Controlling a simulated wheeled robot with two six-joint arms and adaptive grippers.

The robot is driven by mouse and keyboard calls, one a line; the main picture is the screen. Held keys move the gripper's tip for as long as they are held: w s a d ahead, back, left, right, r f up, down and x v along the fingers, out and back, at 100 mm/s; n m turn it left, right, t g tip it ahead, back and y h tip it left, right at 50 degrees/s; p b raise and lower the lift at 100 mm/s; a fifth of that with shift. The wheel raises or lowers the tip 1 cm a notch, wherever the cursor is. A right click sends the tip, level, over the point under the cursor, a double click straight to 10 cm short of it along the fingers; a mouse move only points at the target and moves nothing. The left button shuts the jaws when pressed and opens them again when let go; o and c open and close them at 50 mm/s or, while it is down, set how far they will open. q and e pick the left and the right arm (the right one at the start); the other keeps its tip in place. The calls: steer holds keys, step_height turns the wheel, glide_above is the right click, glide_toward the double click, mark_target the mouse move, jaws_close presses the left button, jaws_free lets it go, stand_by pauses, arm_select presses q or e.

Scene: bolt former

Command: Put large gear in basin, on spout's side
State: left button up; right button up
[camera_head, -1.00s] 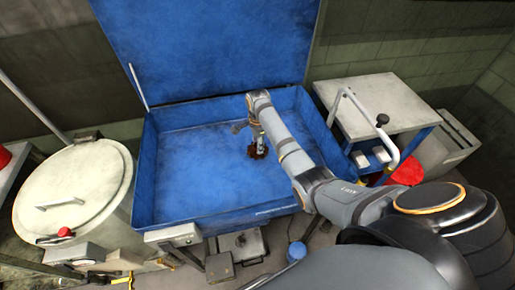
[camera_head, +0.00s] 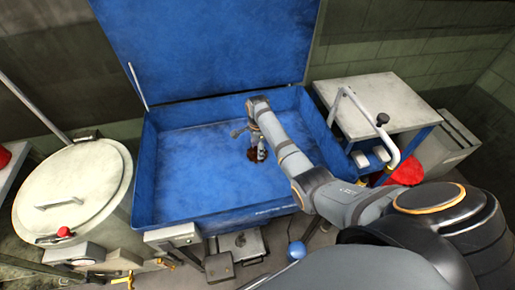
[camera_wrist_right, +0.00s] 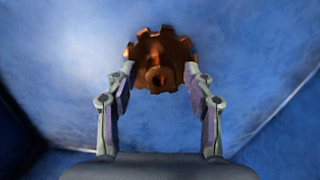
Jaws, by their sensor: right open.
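A large rust-brown gear (camera_head: 252,156) is in the blue basin (camera_head: 185,190), toward its right half. A small grey fitting, possibly the spout (camera_head: 238,131), shows just left of and behind the gear. My right gripper (camera_head: 259,152) reaches down into the basin at the gear and partly hides it. In the right wrist view the gear (camera_wrist_right: 160,75) faces me with its hub toward me. The open fingers of my right gripper (camera_wrist_right: 160,80) stand on either side of its lower part. Whether they touch it I cannot tell. My left gripper is not in view.
The basin's raised blue lid (camera_head: 210,45) stands behind it. A pale round-lidded drum (camera_head: 75,185) is at the left. A white-topped cabinet (camera_head: 380,105) with a bent pipe (camera_head: 405,148) is at the right. The basin's left half is clear.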

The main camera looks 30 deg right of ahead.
step_height(320, 180, up, 12)
stand_by(0.4)
steer(key=shift+r, duration=0.1)
